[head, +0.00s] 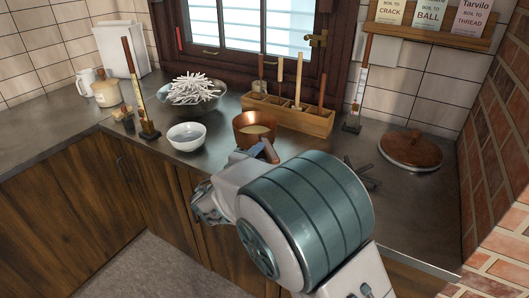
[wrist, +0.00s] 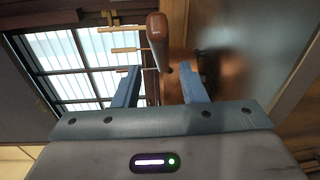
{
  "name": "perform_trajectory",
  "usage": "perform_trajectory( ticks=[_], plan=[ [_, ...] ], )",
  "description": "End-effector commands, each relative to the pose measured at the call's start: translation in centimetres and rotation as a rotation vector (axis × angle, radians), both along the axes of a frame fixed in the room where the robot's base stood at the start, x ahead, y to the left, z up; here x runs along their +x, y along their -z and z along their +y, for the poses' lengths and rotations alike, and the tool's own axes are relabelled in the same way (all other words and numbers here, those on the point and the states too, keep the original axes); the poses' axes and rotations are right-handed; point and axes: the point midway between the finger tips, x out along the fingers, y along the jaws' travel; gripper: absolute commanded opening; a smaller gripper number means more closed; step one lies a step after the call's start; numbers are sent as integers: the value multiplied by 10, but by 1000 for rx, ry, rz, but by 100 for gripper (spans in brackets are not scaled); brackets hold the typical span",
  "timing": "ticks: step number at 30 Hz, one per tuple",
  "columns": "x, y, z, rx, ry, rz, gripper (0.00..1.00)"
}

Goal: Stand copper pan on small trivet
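In the wrist view the handle (wrist: 158,42) stands between and just beyond my blue fingertips, with a gap on each side. A dark, low metal piece, seemingly the small trivet (head: 364,180), lies on the counter right of my arm, partly hidden.
A white bowl (head: 187,137) and a larger bowl of white sticks (head: 196,101) stand left of the pan. The wooden rack (head: 315,122) with upright tools is behind it. A round wooden-topped lid (head: 411,150) lies at right, near the brick wall (head: 505,150).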

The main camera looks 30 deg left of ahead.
Motion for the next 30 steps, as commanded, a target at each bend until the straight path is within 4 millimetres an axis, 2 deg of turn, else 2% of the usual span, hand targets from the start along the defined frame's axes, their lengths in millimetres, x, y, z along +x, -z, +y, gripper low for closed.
perform_trajectory(
  ticks=[3, 9, 15, 23, 26, 29, 30],
  plan=[
    [-28, -1, 1, 1, -3, 0, 38],
    [-59, -4, 1, 1, -1, 0, 38],
    [-71, -5, 1, 0, 1, 0, 38],
    [-68, -7, -5, 1, 16, 7, 38],
    [-54, -8, -34, 8, 89, 49, 38],
    [-33, -10, -93, 26, 233, 138, 38],
    [-26, -10, -123, 41, 303, 187, 38]
  ],
)
